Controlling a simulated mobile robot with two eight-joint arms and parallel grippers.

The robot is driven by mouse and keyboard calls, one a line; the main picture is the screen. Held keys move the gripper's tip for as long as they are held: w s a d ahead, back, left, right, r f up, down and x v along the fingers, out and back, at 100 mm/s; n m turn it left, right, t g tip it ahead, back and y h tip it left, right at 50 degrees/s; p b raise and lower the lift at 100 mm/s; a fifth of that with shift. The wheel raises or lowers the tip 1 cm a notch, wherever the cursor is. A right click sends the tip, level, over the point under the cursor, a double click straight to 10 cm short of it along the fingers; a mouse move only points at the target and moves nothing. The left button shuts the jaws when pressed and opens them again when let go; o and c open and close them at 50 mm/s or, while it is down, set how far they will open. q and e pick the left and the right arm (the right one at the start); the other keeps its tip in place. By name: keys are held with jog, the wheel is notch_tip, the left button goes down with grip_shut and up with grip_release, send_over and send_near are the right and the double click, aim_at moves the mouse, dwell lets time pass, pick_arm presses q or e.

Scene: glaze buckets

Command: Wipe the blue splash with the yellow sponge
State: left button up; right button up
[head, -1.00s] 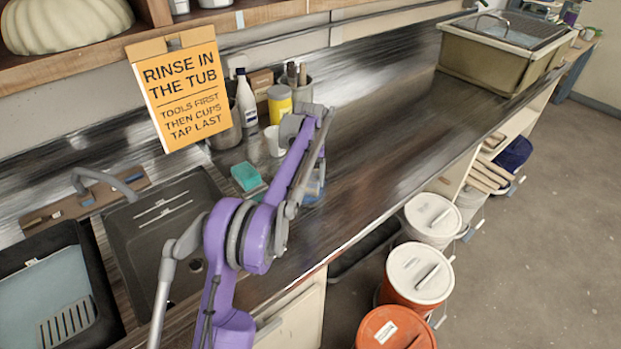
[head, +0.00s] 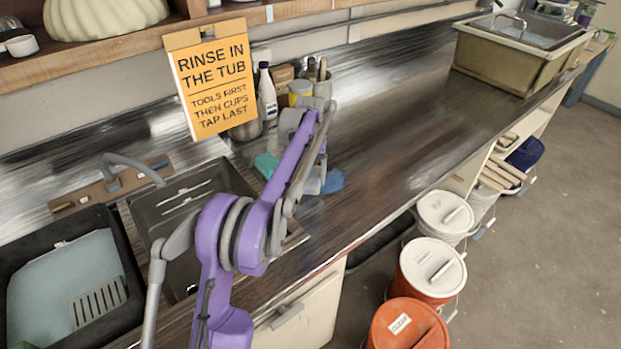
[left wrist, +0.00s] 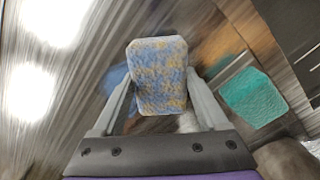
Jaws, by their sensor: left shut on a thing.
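The yellow sponge (left wrist: 157,76) is in my left gripper (left wrist: 160,92), between both fingers in the left wrist view. Its face is mottled with blue stains over pale yellow. The blue splash (head: 332,182) lies on the metal counter, showing just right of my left gripper (head: 314,183) in the head view. Some blue also shows beside the left finger in the left wrist view. The forearm partly hides the gripper and splash in the head view. I cannot tell whether the sponge touches the counter. My right gripper is not in view.
A teal sponge (head: 266,165) lies left of my gripper and also shows in the left wrist view (left wrist: 252,97). The sink (head: 190,190) is left. The counter (head: 400,120) is clear to the right.

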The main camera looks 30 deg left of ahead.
pick_arm(q)
jog(key=shift+w+d+r+p, duration=0.15)
jog(key=shift+w+r+p, duration=0.25)
jog(key=shift+r, duration=0.4)
notch_tip(320, 180, up, 3)
jog(key=shift+s+r+p, duration=0.1)
jog(key=shift+s+p, duration=0.05)
jog(key=shift+p, duration=0.35)
jog(key=shift+r, duration=0.4)
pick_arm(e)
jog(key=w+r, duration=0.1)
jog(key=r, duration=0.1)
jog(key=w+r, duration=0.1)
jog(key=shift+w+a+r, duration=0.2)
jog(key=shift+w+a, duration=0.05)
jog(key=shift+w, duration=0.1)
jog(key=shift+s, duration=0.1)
